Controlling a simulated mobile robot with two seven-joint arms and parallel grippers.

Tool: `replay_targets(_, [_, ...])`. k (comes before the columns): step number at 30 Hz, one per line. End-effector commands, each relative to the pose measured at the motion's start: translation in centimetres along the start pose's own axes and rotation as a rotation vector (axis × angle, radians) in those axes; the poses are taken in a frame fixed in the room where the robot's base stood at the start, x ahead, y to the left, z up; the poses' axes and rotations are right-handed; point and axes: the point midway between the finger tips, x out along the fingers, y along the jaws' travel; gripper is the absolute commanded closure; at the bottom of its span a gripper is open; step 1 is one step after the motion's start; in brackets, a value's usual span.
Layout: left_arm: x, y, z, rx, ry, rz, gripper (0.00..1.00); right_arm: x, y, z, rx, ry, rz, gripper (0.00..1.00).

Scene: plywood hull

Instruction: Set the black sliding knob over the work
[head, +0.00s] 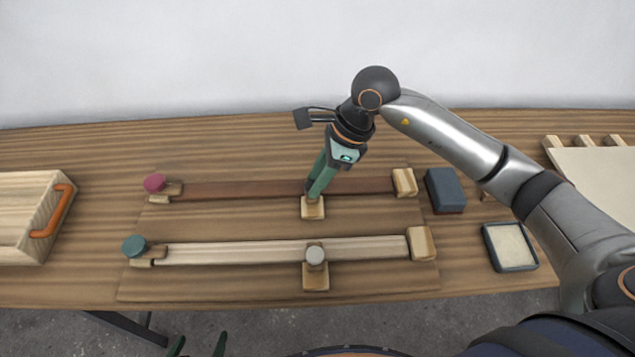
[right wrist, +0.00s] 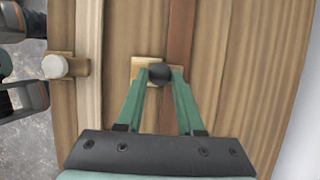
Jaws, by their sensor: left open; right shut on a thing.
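The black sliding knob (right wrist: 160,74) shows in the right wrist view between the fingers of my right gripper (right wrist: 158,76), which is shut on it. Its pale wooden slider block (head: 313,208) sits across the dark brown strip (head: 240,188), towards its right part. In the head view my right gripper (head: 314,194) reaches down over this block, and its fingers hide the knob. The tips of my left gripper (head: 198,346) show at the bottom edge of the head view, open and empty, away from the bench top.
A light strip (head: 210,252) lies in front, with a grey-white knob (head: 316,256) on its slider. A pink knob (head: 154,183) and a teal knob (head: 134,246) mark the left ends. A blue block (head: 445,190), tray (head: 510,247) and orange-handled box (head: 25,215) stand aside.

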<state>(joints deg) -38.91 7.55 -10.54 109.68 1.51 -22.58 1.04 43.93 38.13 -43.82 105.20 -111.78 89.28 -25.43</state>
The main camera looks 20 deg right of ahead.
Motion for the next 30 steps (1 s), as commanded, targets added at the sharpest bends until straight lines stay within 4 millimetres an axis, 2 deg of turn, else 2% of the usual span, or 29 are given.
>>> replay_targets(3, [0.0,0.0,0.0,0.0,0.0,0.0,0.0,-0.1,0.0,0.0,0.0,0.0,-0.001,1.0])
replay_targets(4, [0.0,0.0,0.0,0.0,0.0,0.0,0.0,-0.1,0.0,0.0,0.0,0.0,-0.001,0.6])
replay_targets(11, [0.0,0.0,0.0,0.0,0.0,0.0,0.0,0.0,0.0,0.0,0.0,0.0,0.0,0.34])
replay_targets(18, [0.0,0.0,0.0,0.0,0.0,0.0,0.0,0.0,0.1,0.0,0.0,0.0,0.001,0.33])
replay_targets(22, [0.0,0.0,0.1,0.0,0.0,0.0,0.0,-0.8,0.0,0.0,0.0,-0.001,-0.001,0.33])
replay_targets(26, [0.2,0.0,0.2,0.0,0.0,0.0,0.0,-2.9,0.0,0.0,-0.002,0.0,-0.004,0.33])
replay_targets(30, [0.4,0.0,0.4,0.0,0.0,0.0,0.0,-6.1,-0.1,0.0,-0.001,0.0,-0.006,0.33])
